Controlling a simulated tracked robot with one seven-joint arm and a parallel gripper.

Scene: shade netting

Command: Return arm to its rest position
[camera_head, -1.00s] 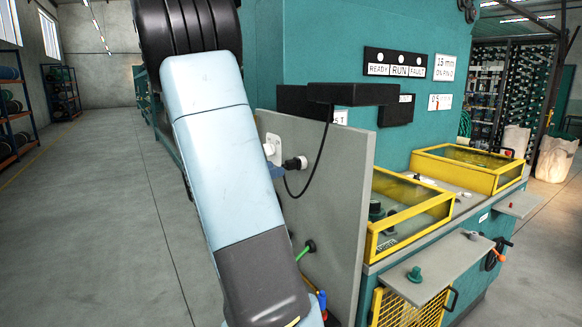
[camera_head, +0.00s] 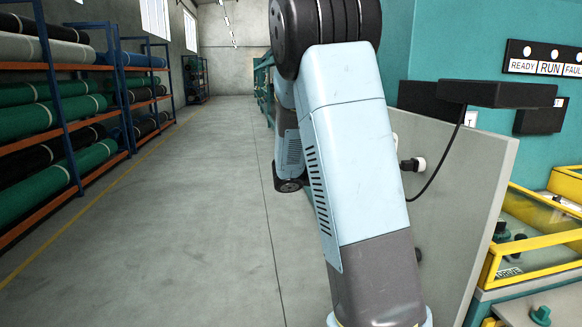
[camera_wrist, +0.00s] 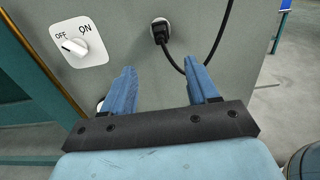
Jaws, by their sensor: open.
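My gripper (camera_wrist: 161,88) shows in the wrist view with its two blue fingers apart and nothing between them. It faces a grey panel (camera_wrist: 125,30) that carries a white OFF/ON switch (camera_wrist: 75,45) and a black plug (camera_wrist: 160,32) in a round socket with a black cable. The fingers appear apart from the switch and plug. In the head view my arm is bent in front of the grey panel (camera_head: 465,200), and the black plug (camera_head: 410,164) shows just right of it. My fingers are hidden there, and so is the switch.
The teal machine (camera_head: 450,45) with yellow-framed covers (camera_head: 535,238) stands at right. A black box (camera_head: 505,94) juts out above the panel. Shelves of rolled netting (camera_head: 40,115) line the left side. The grey floor aisle (camera_head: 190,210) between is clear.

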